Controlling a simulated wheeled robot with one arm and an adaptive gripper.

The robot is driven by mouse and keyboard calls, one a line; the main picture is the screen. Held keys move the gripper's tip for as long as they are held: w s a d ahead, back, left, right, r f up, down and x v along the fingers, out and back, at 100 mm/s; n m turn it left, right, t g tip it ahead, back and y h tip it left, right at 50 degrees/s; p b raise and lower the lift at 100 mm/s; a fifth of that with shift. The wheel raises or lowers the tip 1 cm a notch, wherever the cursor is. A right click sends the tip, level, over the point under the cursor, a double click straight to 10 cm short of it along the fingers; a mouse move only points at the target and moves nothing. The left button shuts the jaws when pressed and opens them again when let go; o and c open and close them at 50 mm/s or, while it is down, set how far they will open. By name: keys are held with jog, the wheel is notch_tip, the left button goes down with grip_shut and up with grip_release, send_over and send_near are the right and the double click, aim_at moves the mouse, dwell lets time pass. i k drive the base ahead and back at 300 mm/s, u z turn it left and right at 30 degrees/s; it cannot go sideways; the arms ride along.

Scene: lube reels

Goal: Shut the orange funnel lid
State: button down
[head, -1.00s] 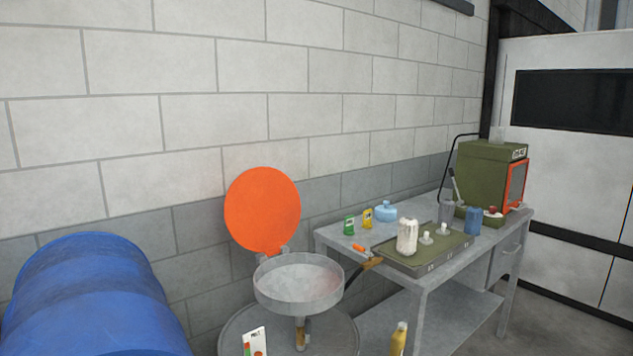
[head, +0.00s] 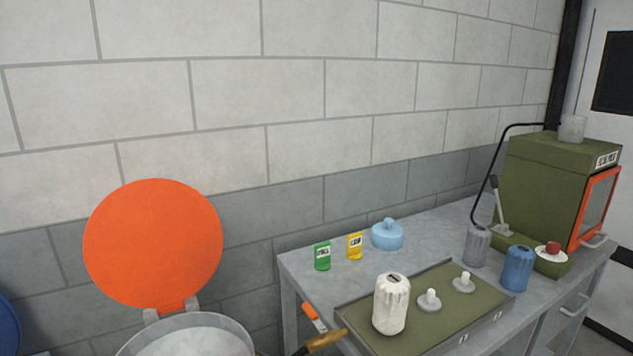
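The orange funnel lid (head: 153,244) is a round disc standing open, upright against the grey block wall in the left part of the head view. Its hinge is at its lower edge, on the back rim of the metal funnel (head: 188,340). Only the top of the funnel shows at the bottom edge; the rest is cut off. My gripper is not in view.
A grey metal bench (head: 300,263) stands to the right of the funnel. It holds a green tray (head: 450,320) with a white container (head: 391,303), a light blue jar (head: 387,235), a blue canister (head: 517,268) and a green machine (head: 550,180). A blue drum (head: 8,325) is at the far left edge.

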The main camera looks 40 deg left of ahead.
aim_at(152, 243)
jog(key=i, duration=2.4)
jog(key=u, duration=4.4)
